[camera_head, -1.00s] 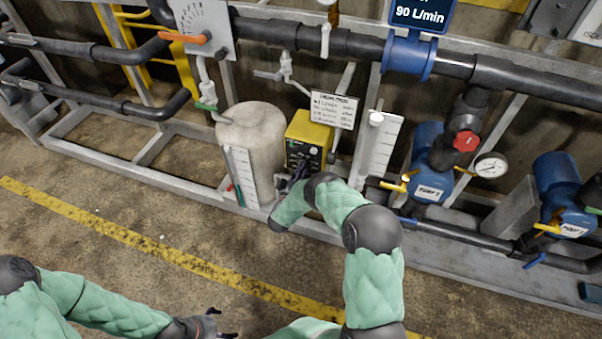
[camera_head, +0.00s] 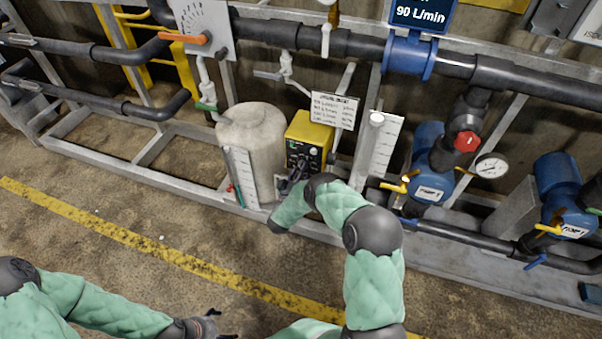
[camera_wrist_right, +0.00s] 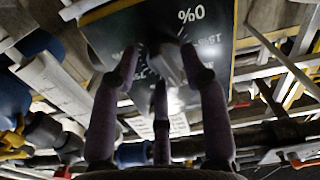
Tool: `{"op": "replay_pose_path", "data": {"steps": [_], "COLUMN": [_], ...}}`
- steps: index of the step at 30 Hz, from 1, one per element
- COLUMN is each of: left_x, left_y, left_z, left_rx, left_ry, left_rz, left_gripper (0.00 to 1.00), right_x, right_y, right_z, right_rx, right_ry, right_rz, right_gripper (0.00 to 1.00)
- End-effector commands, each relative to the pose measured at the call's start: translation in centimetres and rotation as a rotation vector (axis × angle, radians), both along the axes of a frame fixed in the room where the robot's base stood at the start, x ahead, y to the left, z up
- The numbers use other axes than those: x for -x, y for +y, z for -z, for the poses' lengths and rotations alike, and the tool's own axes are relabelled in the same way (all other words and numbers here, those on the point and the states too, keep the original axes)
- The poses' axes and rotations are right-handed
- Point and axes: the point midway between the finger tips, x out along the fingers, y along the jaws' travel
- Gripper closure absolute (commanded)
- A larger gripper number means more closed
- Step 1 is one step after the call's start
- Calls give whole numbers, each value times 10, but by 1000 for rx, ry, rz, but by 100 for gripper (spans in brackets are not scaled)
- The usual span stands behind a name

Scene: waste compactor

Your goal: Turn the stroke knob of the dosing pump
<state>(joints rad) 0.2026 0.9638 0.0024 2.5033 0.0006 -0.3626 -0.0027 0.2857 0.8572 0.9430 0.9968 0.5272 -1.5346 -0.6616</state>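The dosing pump (camera_head: 309,132) is a yellow box with a black front panel, next to the pale tank. Its stroke knob (camera_wrist_right: 169,66) shows in the right wrist view as a grey bar-shaped grip on the dark dial face, which appears upside down. My right gripper (camera_wrist_right: 162,62) has its fingers on either side of the knob; a gap shows on the left, and contact on the right is unclear. In the head view the right gripper (camera_head: 291,181) is at the pump's front and covers its lower panel. My left gripper (camera_head: 220,325) is empty and open, low at the picture's bottom edge.
The pale tank (camera_head: 252,140) with a level scale stands just left of the pump. A white graduated gauge (camera_head: 383,145) and a blue pump (camera_head: 428,165) stand to the right. Pipes run above. The floor in front, with a yellow line (camera_head: 150,246), is clear.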

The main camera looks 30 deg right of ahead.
Motion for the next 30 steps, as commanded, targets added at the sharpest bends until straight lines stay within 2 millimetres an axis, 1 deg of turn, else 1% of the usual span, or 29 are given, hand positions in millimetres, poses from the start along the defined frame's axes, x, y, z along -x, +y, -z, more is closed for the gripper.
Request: {"op": "replay_pose_path", "data": {"steps": [7, 11, 14, 24, 30], "left_x": [0, 0, 0, 0, 0], "left_y": [0, 0, 0, 0, 0], "left_z": [0, 0, 0, 0, 0], "left_rx": [0, 0, 0, 0, 0], "left_ry": [0, 0, 0, 0, 0], "left_rz": [0, 0, 0, 0, 0], "left_gripper": [14, 14, 14, 14, 14], "right_x": [0, 5, 15, 57, 73], "right_y": [0, 7, 19, 69, 86], "right_z": [-1, -1, -1, -1, -1], "right_rx": [1, 1, 1, 0, 1], "right_ry": [-2, -2, 0, 0, -1], "right_rz": [0, -1, -2, -3, 0], "right_gripper": [55, 55, 55, 55, 55]}}
